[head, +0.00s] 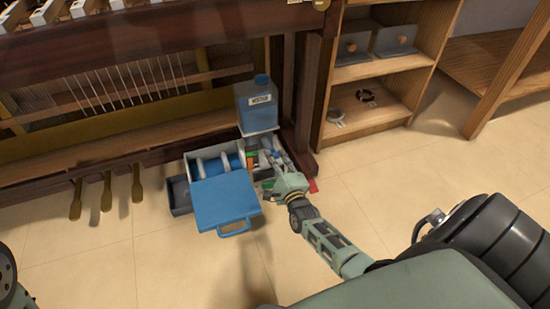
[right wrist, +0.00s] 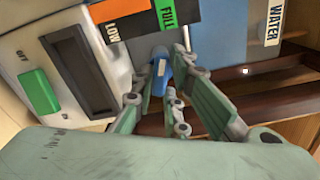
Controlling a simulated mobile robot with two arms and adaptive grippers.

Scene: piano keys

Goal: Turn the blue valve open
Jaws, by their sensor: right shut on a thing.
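The blue valve (right wrist: 160,70) is a small blue knob on the side of a white device, below the orange LOW and green FULL labels. In the right wrist view, the fingers of my right gripper (right wrist: 162,62) are closed around it. In the head view my right gripper (head: 272,158) reaches the right side of the white device (head: 214,152), and the valve is hidden there. The blue water tank (head: 256,106) stands upright above the device. No left gripper fingers show.
A blue lid (head: 223,199) with a handle hangs at the front of the device. A green button (right wrist: 38,92) and a dark slot (right wrist: 78,72) sit beside the valve. The wooden piano frame is behind, with brass pedals (head: 106,192). A wooden shelf (head: 370,115) stands right.

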